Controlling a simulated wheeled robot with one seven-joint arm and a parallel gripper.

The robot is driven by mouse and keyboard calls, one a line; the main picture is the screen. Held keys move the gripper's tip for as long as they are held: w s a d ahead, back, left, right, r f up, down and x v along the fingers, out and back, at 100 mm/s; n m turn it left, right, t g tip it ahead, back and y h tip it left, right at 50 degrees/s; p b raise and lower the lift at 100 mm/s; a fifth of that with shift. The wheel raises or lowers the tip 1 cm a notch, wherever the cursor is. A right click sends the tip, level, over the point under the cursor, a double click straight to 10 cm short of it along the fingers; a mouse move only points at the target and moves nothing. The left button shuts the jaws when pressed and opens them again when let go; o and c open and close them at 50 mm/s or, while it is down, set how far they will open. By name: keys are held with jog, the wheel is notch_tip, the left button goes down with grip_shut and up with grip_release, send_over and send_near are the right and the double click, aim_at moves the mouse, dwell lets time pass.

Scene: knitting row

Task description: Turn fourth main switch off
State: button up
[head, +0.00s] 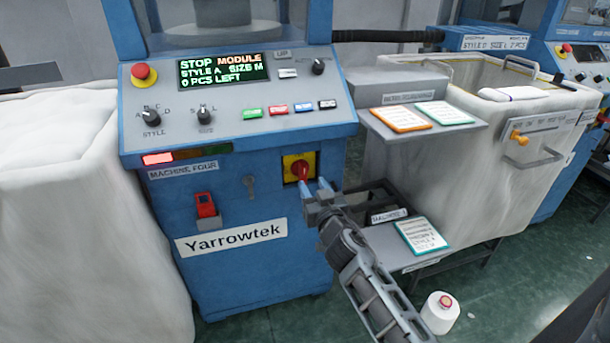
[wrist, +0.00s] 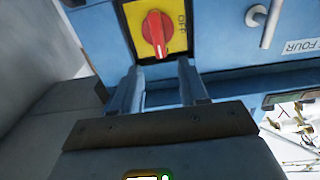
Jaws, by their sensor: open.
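The main switch is a red rotary knob (head: 301,169) on a yellow plate on the front of the blue machine labelled MACHINE FOUR (head: 184,171). In the wrist view the red knob (wrist: 155,33) has its white pointer mark toward my fingers, and the word OFF is printed to its right on the yellow plate. The pointer is not on OFF. My gripper (head: 316,187) is open just below and right of the switch. In the wrist view, my gripper's two blue fingers (wrist: 161,78) are apart, with nothing between them, short of the knob.
The panel above has a red emergency stop (head: 140,71) and a display (head: 223,69) reading STOP MODULE, 0 PCS LEFT. A red padlock-like part (head: 206,206) is at left. A shelf (head: 425,123) with cards and a white bin (head: 440,175) stand right. A yarn cone (head: 440,312) is on the floor.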

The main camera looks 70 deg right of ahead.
aim_at(305, 171)
jog(key=p+x, duration=0.1)
jog(key=x, duration=0.6)
jog(key=shift+w+d+p, duration=0.1)
jog(key=shift+p, duration=0.2)
grip_shut()
